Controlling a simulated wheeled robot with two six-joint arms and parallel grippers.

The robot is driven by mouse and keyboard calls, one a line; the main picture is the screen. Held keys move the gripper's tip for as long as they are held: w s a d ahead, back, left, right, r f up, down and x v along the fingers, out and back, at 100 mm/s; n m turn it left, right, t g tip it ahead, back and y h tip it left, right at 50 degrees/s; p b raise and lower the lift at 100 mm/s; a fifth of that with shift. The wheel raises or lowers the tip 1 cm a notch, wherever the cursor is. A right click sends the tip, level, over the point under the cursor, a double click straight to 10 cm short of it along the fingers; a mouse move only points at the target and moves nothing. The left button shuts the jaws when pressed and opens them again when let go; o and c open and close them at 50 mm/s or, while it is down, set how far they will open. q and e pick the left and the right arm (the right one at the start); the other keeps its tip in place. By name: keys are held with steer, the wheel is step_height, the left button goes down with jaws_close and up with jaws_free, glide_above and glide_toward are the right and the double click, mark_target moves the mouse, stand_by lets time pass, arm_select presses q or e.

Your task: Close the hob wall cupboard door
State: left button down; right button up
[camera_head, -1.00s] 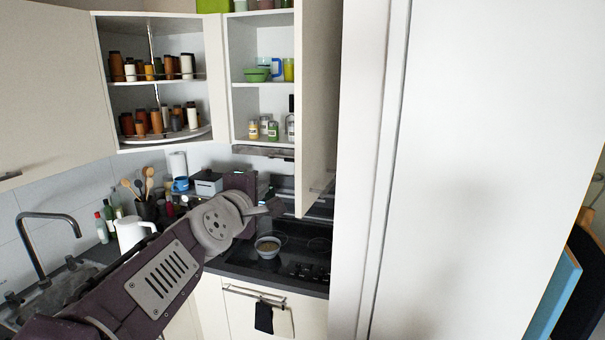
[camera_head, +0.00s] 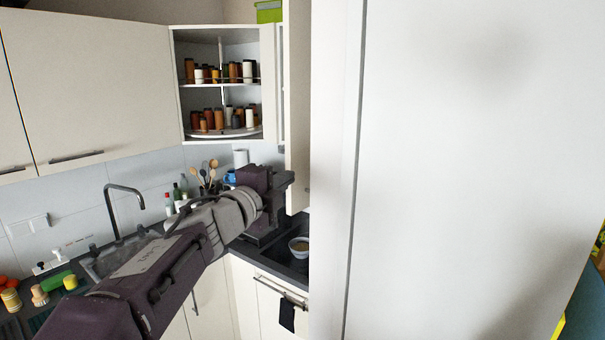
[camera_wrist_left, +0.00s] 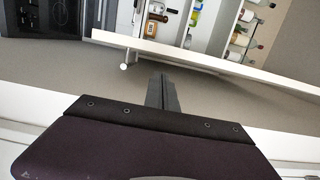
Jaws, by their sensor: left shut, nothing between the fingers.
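The hob wall cupboard door (camera_head: 297,90) stands open, seen nearly edge-on beside the tall white panel. It hides almost all of the cupboard; only a thin strip of its opening shows to the left. My left gripper (camera_head: 287,178) is at the door's lower end, shut and empty. In the left wrist view its closed fingers (camera_wrist_left: 163,92) point towards a grey-beige face that looks like the door (camera_wrist_left: 215,88), with a pale knob-like handle end (camera_wrist_left: 124,66) nearby. I cannot tell whether they touch. Beyond the white edge, bottles on the cupboard shelves (camera_wrist_left: 193,20) show. My right gripper is not in view.
A tall white panel (camera_head: 450,170) fills the right side. An open corner cupboard (camera_head: 222,140) with jars is left of the door. A bowl (camera_head: 299,246) stands on the hob below. The sink tap (camera_head: 112,205) and utensils stand near my left arm.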

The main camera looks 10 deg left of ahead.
mark_target(303, 167)
arm_select(q)
steer(key=x, duration=0.3)
steer(key=p+x, duration=0.1)
steer(key=x, duration=0.5)
steer(key=shift+d, duration=0.3)
steer(key=shift+w+a, duration=0.1)
steer(key=shift+w, duration=0.15)
steer(key=shift+a, duration=0.35)
steer(key=shift+d, duration=0.15)
steer(key=shift+d, duration=0.1)
